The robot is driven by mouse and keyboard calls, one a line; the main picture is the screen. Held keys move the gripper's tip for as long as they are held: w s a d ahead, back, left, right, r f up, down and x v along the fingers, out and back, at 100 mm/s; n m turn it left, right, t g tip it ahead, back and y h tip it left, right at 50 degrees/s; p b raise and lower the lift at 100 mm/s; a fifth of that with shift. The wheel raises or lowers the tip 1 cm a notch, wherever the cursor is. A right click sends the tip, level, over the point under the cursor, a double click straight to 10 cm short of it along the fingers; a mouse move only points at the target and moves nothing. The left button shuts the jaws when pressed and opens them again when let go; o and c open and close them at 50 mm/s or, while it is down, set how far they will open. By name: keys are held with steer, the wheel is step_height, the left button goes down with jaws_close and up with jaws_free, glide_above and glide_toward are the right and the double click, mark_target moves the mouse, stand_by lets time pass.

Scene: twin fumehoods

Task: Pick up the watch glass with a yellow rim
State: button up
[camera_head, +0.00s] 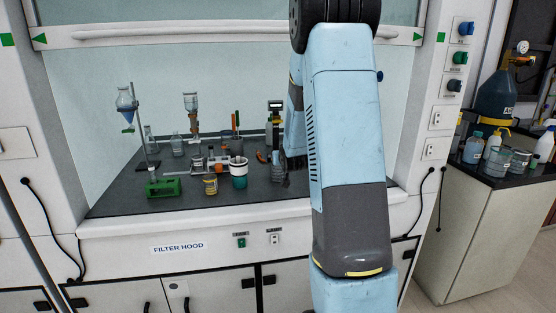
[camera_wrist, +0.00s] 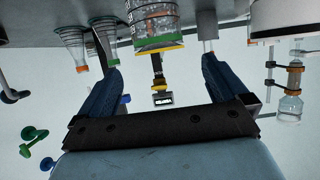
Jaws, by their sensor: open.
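In the wrist view, which looks upside down, a clear glass vessel with coloured bands (camera_wrist: 152,22) stands between the fingers. A yellow rim (camera_wrist: 160,45) shows at its end nearest my gripper; this may be the watch glass, but its dish shape is not clear. My gripper (camera_wrist: 155,42) is open, with one finger on each side and gaps to the glass. In the head view, my gripper (camera_head: 290,164) is small and partly hidden by my arm, beside a glass (camera_head: 277,164) on the right of the hood's worktop. A small yellow-rimmed vessel (camera_head: 210,184) stands farther left.
The worktop (camera_head: 115,196) holds a stand with a funnel (camera_head: 127,102), a green rack (camera_head: 164,187), a white-and-teal cup (camera_head: 238,173) and several bottles. In the wrist view, a conical flask (camera_wrist: 70,48) is left of the fingers and a clamped bottle (camera_wrist: 290,100) right. The worktop's front left is clear.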

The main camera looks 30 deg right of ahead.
steer(key=shift+x, duration=2.55)
steer(key=c, duration=1)
